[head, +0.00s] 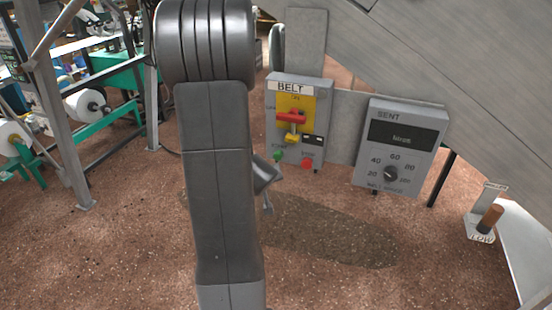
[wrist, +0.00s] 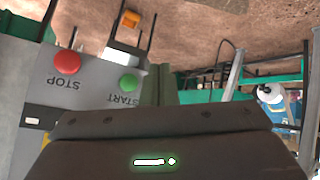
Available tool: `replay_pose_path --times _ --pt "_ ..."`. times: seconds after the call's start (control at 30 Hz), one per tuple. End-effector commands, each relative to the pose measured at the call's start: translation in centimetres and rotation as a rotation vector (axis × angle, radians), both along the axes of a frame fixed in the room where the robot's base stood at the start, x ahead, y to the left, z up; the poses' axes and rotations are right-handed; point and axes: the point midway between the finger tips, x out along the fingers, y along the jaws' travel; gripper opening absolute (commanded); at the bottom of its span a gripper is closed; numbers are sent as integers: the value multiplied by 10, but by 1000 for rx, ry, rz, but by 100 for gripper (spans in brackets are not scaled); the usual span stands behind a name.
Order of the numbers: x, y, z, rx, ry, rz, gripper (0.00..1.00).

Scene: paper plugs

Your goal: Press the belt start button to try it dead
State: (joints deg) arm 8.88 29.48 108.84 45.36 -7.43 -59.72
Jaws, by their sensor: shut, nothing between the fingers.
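The grey BELT box (head: 272,100) carries a green start button (head: 277,156) at its lower left and a red stop button (head: 307,163) at its lower right. The wrist view shows the box upside down, with the green START button (wrist: 129,82) and red STOP button (wrist: 67,62). Above them, a red switch handle (head: 291,116) lies level on a yellow plate, toward the OFF mark. My gripper (head: 266,182) is shut and empty, mostly hidden behind my arm, just below and left of the box. Its dark body fills the bottom of the wrist view; I cannot see fingertips touching the button.
A grey panel with a dial (head: 391,173) and dark display stands to the right. A sloping grey chute (head: 440,50) overhangs the panels. A metal frame with green bars (head: 105,120) stands left. Brown floor between is open.

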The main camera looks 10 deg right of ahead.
Motion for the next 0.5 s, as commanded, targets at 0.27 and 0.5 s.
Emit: replay_pose_path --times 0.27,0.5 --pt "32 -22 1 1 1 -2 0" --pt "56 -38 1 1 1 0 0"
